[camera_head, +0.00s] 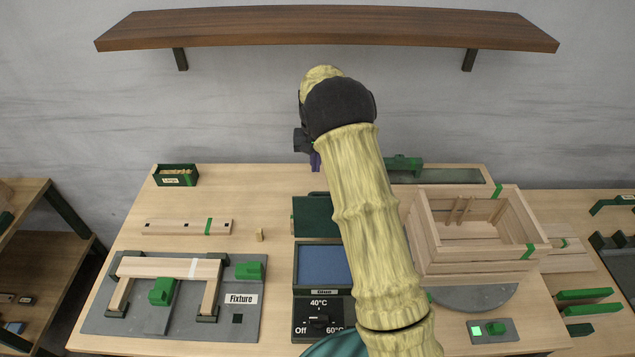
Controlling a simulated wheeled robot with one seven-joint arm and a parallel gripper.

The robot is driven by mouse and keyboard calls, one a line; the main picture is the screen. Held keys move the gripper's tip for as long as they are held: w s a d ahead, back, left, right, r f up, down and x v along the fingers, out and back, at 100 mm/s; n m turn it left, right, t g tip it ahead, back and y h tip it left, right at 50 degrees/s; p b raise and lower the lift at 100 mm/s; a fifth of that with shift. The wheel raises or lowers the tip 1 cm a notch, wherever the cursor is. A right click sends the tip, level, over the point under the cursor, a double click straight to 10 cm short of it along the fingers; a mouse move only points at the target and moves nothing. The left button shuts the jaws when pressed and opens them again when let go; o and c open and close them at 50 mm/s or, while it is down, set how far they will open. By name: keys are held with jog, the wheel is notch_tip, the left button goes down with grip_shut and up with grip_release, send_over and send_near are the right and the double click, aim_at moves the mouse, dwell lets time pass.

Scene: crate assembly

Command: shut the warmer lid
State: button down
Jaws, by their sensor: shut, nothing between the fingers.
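The warmer (297,283) stands at the middle of the table, with a blue interior (322,265), a Glue label and a dial marked Off, 40°C and 60°C on its front. Its dark green lid (313,216) is open, raised at the back of the warmer. My arm crosses in front of the right side of the warmer and hides part of it and of the lid. My gripper (315,163) is partly in view beyond and above the lid, with purple fingers pointing down. It is shut and empty, and looks apart from the lid.
A wooden crate (480,258) stands to the right on a grey round plate (480,298). A grey fixture (180,325) with wooden pieces lies to the left. A small peg (260,235) stands left of the lid. A wall shelf (330,28) spans above.

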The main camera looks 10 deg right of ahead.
aim_at(324, 212)
jog(key=s+f+p, duration=0.3)
jog(key=f+p, duration=0.1)
jog(key=shift+s+f, duration=0.3)
jog(key=shift+s, duration=0.1)
dwell(0.5)
jog(key=shift+s, duration=0.1)
